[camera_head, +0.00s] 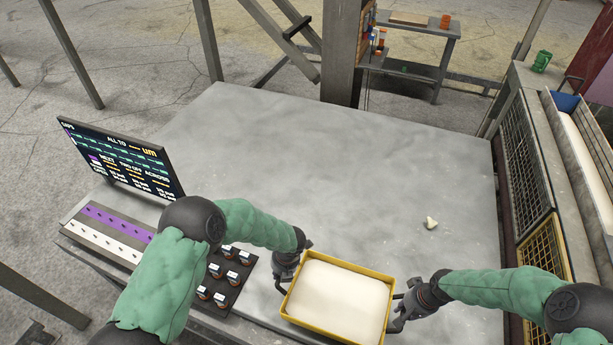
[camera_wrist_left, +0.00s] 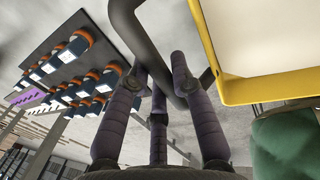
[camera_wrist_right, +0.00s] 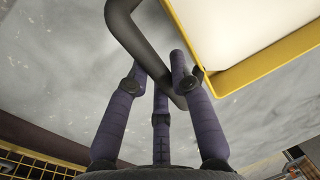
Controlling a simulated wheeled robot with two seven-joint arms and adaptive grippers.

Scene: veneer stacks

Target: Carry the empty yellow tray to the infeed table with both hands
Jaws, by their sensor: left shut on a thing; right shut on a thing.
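The yellow tray (camera_head: 336,265) is at the near edge of the large grey table (camera_head: 330,170) in the head view. Its inside is a plain pale surface with nothing lying on it. My left gripper (camera_head: 284,272) is shut on the dark bar handle at its left end, and the left wrist view shows the fingers around that handle (camera_wrist_left: 150,40). My right gripper (camera_head: 404,308) is shut on the right-end handle, which also shows in the right wrist view (camera_wrist_right: 140,35). I cannot tell whether the tray touches the table.
A screen (camera_head: 120,157) stands at the table's left, behind a purple and white strip panel (camera_head: 107,232). A dark rack of small capped jars (camera_head: 226,277) is left of the tray. A small cream lump (camera_head: 431,223) lies to the right. The table's middle is clear.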

